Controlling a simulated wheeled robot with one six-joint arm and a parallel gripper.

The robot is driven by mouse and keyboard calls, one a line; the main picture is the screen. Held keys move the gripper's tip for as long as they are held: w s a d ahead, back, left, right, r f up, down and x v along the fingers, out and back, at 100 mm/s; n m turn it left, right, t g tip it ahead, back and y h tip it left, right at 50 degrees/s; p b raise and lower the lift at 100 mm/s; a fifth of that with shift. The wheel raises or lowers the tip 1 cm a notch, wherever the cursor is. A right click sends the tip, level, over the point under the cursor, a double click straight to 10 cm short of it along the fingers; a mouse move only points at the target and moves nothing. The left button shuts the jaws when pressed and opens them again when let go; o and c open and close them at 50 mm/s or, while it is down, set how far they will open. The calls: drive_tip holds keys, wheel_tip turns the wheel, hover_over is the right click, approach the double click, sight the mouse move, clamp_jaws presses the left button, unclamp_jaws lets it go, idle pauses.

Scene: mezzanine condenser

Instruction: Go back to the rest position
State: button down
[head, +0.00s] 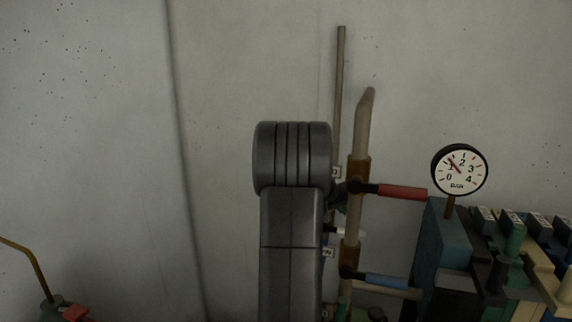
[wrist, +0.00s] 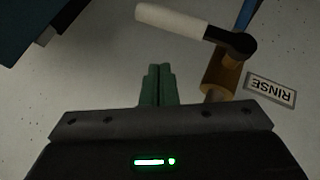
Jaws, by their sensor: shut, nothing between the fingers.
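My gripper (wrist: 159,68) shows in the wrist view with its two green fingers pressed together and nothing between them. A lever with a white handle (wrist: 180,22) and a black elbow lies just past the fingertips, apart from them in the picture. A label reading RINSE (wrist: 270,90) appears upside down to the right. In the head view my dark grey arm stands in front of the wall and hides most of my gripper; I cannot make out its fingers there.
In the head view, a lever with a red handle (head: 402,192) and one with a blue handle (head: 386,282) stick out from vertical pipes (head: 363,130) right of my arm. A round gauge (head: 459,171) stands above a blue block (head: 444,240). The wall left of my arm is clear.

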drive_tip(key=shift+w+a+r+n+h+p, duration=0.25)
drive_tip(key=shift+a+r+n+h+p, duration=0.25)
drive_tip(key=shift+a+h, duration=0.4)
drive_tip(key=w+r+b+v, duration=0.1)
drive_tip(key=w+b+v, duration=0.1)
drive_tip(key=v, duration=1)
drive_tip(key=shift+w+a+r, duration=0.25)
drive_tip(key=shift+a+r, duration=0.1)
drive_tip(key=shift+r, duration=0.1)
